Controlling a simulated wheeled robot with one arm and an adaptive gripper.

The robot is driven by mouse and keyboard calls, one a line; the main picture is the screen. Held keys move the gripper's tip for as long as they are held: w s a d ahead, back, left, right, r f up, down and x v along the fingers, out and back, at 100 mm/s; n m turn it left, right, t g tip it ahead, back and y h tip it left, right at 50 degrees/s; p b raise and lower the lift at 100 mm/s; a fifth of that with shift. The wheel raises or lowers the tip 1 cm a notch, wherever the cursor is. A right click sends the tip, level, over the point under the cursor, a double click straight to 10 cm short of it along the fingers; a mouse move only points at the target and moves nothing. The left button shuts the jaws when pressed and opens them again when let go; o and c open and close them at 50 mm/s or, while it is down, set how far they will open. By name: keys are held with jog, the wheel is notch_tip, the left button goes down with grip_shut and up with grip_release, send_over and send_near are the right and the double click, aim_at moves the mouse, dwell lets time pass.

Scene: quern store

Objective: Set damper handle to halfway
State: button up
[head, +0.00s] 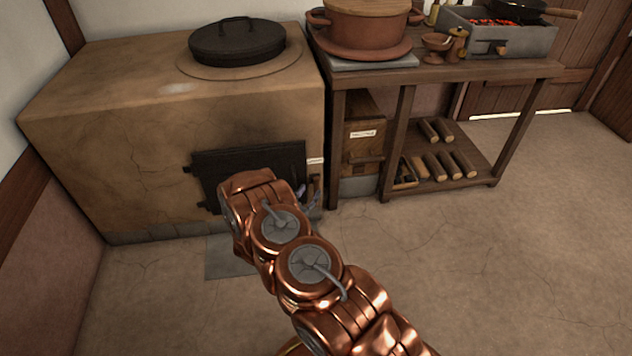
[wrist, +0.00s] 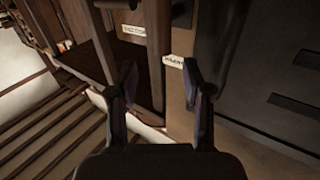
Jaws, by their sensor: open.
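A small upright brown handle (head: 315,185), which looks like the damper handle, is on the stove front right of the dark oven door, below a small white label (head: 315,161). My gripper (head: 309,197) is beside it, mostly hidden behind my copper arm. In the wrist view my gripper (wrist: 160,82) is open, with two dark fingers apart and nothing held between them. Contact cannot be told. The label (wrist: 173,61) shows between the fingers, its text too blurred to read. The handle's lower end is hidden.
The clay stove (head: 130,130) carries a black lidded pot (head: 238,43). Its dark door (head: 240,165) is partly covered by my arm. A wooden table (head: 480,75) stands close on the right, its leg (wrist: 157,50) near my left finger. The floor at right is clear.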

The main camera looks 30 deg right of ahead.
aim_at(316, 182)
jog(key=shift+b+x, duration=1.05)
jog(key=shift+x, duration=2.6)
jog(key=shift+w+a, duration=0.1)
grip_shut()
